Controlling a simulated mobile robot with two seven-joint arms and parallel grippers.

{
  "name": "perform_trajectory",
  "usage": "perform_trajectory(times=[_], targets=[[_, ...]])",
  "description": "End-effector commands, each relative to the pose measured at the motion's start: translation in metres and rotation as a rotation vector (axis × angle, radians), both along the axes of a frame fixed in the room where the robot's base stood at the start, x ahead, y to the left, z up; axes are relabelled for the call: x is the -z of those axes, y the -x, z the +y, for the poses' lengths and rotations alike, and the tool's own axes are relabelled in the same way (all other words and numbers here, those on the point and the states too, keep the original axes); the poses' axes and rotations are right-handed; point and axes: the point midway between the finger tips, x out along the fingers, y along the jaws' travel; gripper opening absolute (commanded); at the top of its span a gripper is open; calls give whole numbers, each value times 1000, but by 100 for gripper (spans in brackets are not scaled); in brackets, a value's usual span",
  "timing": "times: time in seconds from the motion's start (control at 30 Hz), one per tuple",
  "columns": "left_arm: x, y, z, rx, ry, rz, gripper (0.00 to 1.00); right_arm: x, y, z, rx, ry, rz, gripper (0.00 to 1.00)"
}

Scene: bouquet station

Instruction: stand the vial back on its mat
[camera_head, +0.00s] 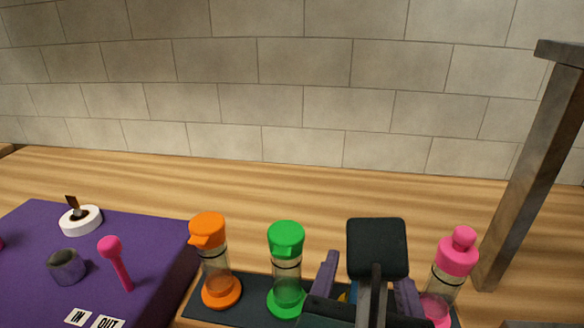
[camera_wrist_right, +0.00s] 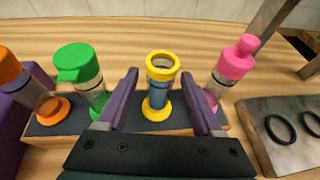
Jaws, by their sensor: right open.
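A clear vial with a yellow rim and base and blue contents (camera_wrist_right: 158,88) stands upright in the right wrist view on a dark mat (camera_wrist_right: 72,124). My right gripper (camera_wrist_right: 160,92) is open, with its purple fingers on either side of this vial and gaps between. In the head view my right gripper (camera_head: 366,275) hides most of it. Orange-capped (camera_head: 213,262), green-capped (camera_head: 286,270) and pink-capped (camera_head: 453,265) vials stand on the same dark mat strip (camera_head: 251,293). My left gripper is not in view.
A purple cloth (camera_head: 150,240) at left carries a grey cup (camera_head: 66,266), a pink-headed stick (camera_head: 115,262), a white disc (camera_head: 81,221) and IN and OUT labels. A grey post (camera_head: 530,170) rises at right. A grey board (camera_wrist_right: 262,128) with black rings lies right of the mat.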

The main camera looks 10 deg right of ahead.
Motion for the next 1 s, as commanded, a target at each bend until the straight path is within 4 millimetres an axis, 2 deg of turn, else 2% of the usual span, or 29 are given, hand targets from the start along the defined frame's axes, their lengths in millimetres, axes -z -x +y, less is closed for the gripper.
perform_trajectory(times=[0.03,0.2,0.4,0.53,0.63,0.77,0.83,0.9,0.97,1.0], targets=[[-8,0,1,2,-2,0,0,-7,12,6,-1,-3,6,67],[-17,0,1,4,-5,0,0,-22,44,19,0,-2,5,67],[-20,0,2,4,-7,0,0,-31,67,29,1,1,1,67],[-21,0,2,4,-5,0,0,-43,64,32,-39,37,-37,67],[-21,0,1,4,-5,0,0,-71,46,35,-158,161,-139,67],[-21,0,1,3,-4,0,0,-126,24,53,-420,517,-329,67],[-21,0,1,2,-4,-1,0,-149,22,71,-585,787,-416,67],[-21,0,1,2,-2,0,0,-156,27,91,-754,1076,-471,67],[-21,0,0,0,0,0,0,-150,35,105,-902,1331,-490,67],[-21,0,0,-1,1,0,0,-139,41,111,-1006,1503,-487,67]])
